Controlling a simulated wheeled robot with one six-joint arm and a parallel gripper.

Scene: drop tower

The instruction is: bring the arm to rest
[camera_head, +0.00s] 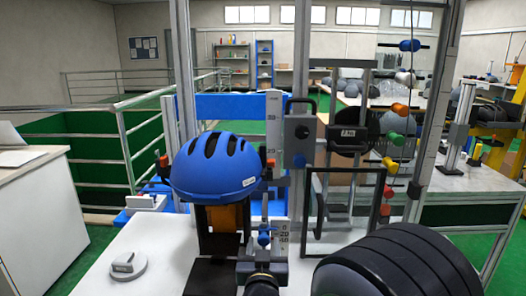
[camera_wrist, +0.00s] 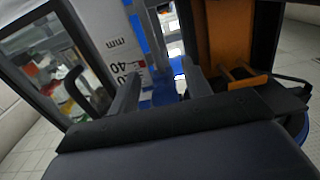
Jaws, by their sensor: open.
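My gripper (camera_wrist: 160,82) is open in the wrist view, with its two dark grey fingers apart. I see nothing held between them. Beyond the fingers are blue and metal parts of the drop tower and a white millimetre scale (camera_wrist: 112,38). An orange part (camera_wrist: 232,40) in a dark frame stands to the right of the fingers. In the head view the tower's metal post (camera_head: 183,70) rises behind the bench. A blue helmet (camera_head: 215,168) sits above a dark stand with an orange block (camera_head: 224,217), left of my arm's end.
A small grey device (camera_head: 128,264) lies on the white bench top (camera_head: 170,250) at the left. A dark rectangular frame (camera_head: 311,215) stands right of the scale. Coloured knobs (camera_head: 397,139) line the right side. Railings (camera_head: 125,150) and green floor lie beyond.

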